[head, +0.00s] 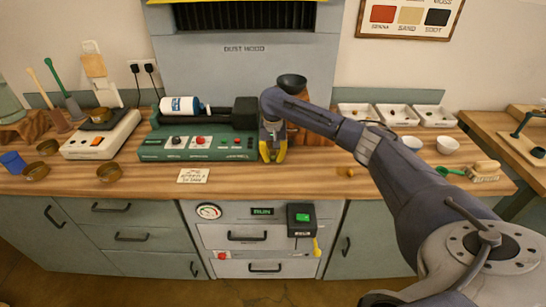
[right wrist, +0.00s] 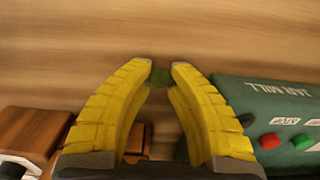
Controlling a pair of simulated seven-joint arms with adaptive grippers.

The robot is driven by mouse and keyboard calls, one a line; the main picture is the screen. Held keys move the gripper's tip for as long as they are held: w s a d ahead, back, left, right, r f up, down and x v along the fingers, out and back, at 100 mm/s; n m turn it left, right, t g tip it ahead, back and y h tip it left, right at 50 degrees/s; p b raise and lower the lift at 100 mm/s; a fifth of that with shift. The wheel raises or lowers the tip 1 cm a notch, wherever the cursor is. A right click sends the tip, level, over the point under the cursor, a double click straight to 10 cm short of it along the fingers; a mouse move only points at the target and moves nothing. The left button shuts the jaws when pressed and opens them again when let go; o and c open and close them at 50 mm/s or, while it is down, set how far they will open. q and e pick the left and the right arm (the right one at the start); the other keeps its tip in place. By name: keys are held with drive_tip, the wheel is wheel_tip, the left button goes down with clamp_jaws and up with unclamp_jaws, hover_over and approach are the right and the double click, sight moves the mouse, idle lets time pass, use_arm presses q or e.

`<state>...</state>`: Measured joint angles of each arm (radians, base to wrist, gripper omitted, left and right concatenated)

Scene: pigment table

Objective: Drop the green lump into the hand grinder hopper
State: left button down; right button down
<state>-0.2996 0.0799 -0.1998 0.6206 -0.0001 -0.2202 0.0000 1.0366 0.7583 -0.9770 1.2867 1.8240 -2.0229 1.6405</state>
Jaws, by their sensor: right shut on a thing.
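My right gripper (head: 272,158) has yellow fingers and points down over the wooden counter, just right of the green jar mill. In the right wrist view, its fingertips (right wrist: 160,72) are shut on a small green lump (right wrist: 159,77). The lump does not show clearly in the head view. The hand grinder's dark hopper (head: 292,81) stands behind my right arm, which hides much of the grinder below. The lump is in front of and below the hopper, apart from it. My left gripper is not in view.
The jar mill (head: 197,156) stands close to the left of my right gripper. A small card (head: 193,176) lies in front of it. A scale (head: 101,142) and brass bowls (head: 110,173) are further left. White trays (head: 434,116) and bowls (head: 447,146) are on the right.

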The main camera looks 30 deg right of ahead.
drive_tip(key=shift+f, duration=0.1)
drive_tip(key=c, duration=1.3)
unclamp_jaws()
wheel_tip(320, 180, up, 12)
drive_tip(key=shift+f, duration=0.15)
drive_tip(key=shift+o, duration=0.8)
drive_tip(key=shift+r, duration=0.3)
